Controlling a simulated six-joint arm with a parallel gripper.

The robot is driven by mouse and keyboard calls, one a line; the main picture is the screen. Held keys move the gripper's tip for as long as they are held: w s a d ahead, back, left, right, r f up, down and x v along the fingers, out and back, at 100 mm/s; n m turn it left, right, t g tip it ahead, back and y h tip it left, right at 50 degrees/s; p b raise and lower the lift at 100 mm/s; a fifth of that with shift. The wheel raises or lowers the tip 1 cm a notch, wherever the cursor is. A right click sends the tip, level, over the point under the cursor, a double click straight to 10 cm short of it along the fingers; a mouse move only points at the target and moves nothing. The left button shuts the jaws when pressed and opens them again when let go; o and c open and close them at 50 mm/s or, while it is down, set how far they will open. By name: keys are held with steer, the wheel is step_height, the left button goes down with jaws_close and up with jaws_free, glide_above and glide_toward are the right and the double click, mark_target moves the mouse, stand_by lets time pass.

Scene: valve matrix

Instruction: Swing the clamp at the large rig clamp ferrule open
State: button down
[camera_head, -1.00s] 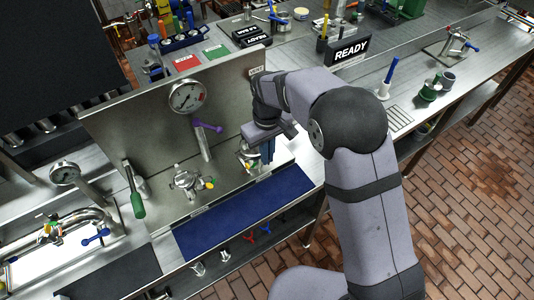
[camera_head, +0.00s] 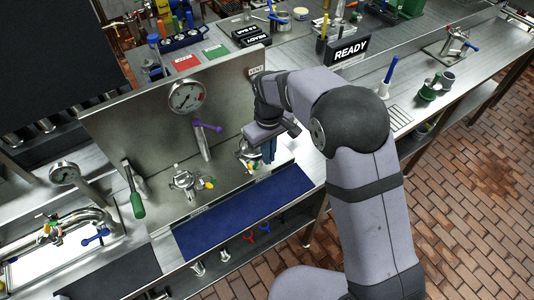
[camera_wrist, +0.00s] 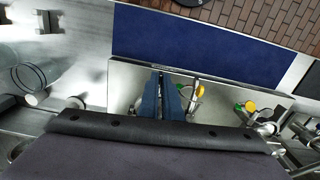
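Two metal clamp ferrules stand at the foot of the upright steel panel. One clamp ferrule (camera_head: 186,183) is left of centre, with yellow and green knobs; it shows at the right in the wrist view (camera_wrist: 265,121). The other clamp ferrule (camera_head: 247,152) is farther right, partly hidden by my gripper; its yellow knob (camera_wrist: 200,90) shows beside my fingers in the wrist view. I cannot tell from labels which is the large rig one. My gripper (camera_wrist: 162,80) points down at the right-hand ferrule, its blue fingers close together with a narrow gap. Whether they pinch a part is unclear.
A blue mat (camera_head: 240,211) lies in front of the ferrules. A gauge (camera_head: 187,97) and a purple-handled valve (camera_head: 207,126) are on the panel behind. A green-handled valve (camera_head: 137,203) stands at the left. My arm covers the area right of the rig.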

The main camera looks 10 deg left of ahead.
steer(key=w+d+n, duration=0.1)
steer(key=n, duration=0.1)
steer(key=w+d+n, duration=0.1)
steer(key=n, duration=0.1)
steer(key=w+d+n, duration=0.1)
steer(key=d+n, duration=0.1)
steer(key=shift+r, duration=0.2)
steer(key=shift+w+d, duration=0.15)
steer(key=shift+w, duration=0.05)
stand_by(0.5)
steer(key=c, duration=2)
jaws_free()
steer(key=shift+c, duration=0.2)
steer(key=shift+o, duration=0.3)
steer(key=shift+d+f, duration=0.1)
steer(key=shift+s, duration=0.15)
step_height(320, 180, up, 7)
steer(key=b, duration=0.2)
steer(key=shift+r, duration=0.2)
